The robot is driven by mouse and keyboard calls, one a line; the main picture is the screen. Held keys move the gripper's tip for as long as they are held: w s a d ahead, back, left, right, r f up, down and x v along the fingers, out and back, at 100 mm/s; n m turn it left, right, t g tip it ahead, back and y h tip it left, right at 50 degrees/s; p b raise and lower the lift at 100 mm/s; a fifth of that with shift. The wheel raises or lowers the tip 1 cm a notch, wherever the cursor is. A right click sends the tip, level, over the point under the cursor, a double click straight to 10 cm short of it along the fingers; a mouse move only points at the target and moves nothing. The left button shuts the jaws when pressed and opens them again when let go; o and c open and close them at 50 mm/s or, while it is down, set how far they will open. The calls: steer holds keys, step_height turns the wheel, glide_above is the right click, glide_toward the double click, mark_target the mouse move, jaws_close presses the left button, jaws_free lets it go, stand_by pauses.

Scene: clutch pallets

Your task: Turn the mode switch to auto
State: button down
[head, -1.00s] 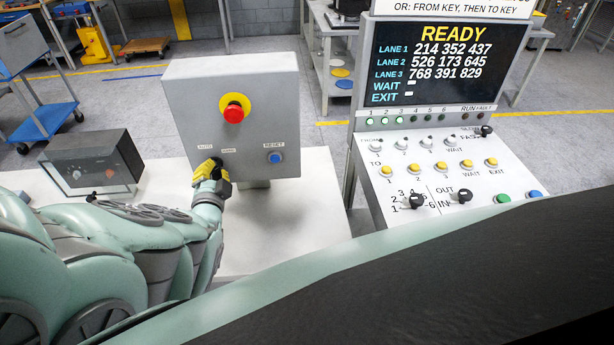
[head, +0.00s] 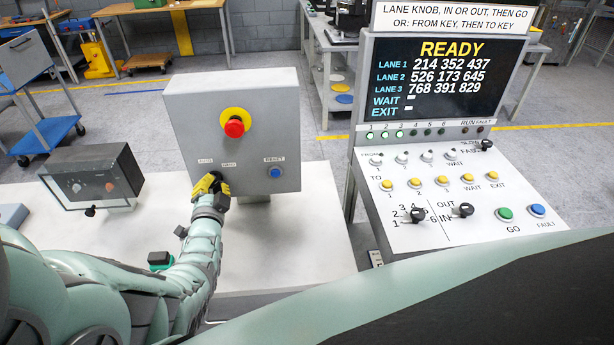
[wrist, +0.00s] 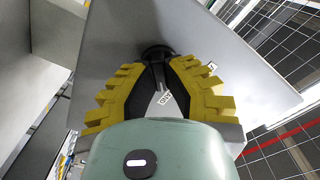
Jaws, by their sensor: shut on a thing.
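A grey control box (head: 196,120) stands on the white table. It has a red emergency button (head: 234,127) on a yellow ring and a blue RESET button (head: 275,172). The mode switch is low on its left side, under the AUTO label and a second small label; my gripper mostly hides it in the head view. In the wrist view the black mode switch (wrist: 157,53) shows between the yellow-padded fingers. My gripper (head: 212,184) is shut on it at the box face. I cannot tell which label the switch points to.
A dark instrument box (head: 95,172) stands to the left on the table (head: 310,225). A console (head: 420,230) with a READY screen (head: 450,70), knobs and buttons stands to the right. The table front right of my arm is clear.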

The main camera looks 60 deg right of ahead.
steer(key=shift+a+f+n+b, duration=0.1)
steer(key=shift+f+n+b, duration=0.1)
steer(key=shift+n+b, duration=4.7)
steer(key=shift+b, duration=0.25)
steer(key=shift+r, duration=0.1)
steer(key=c, duration=1)
jaws_free()
steer(key=shift+r, duration=0.1)
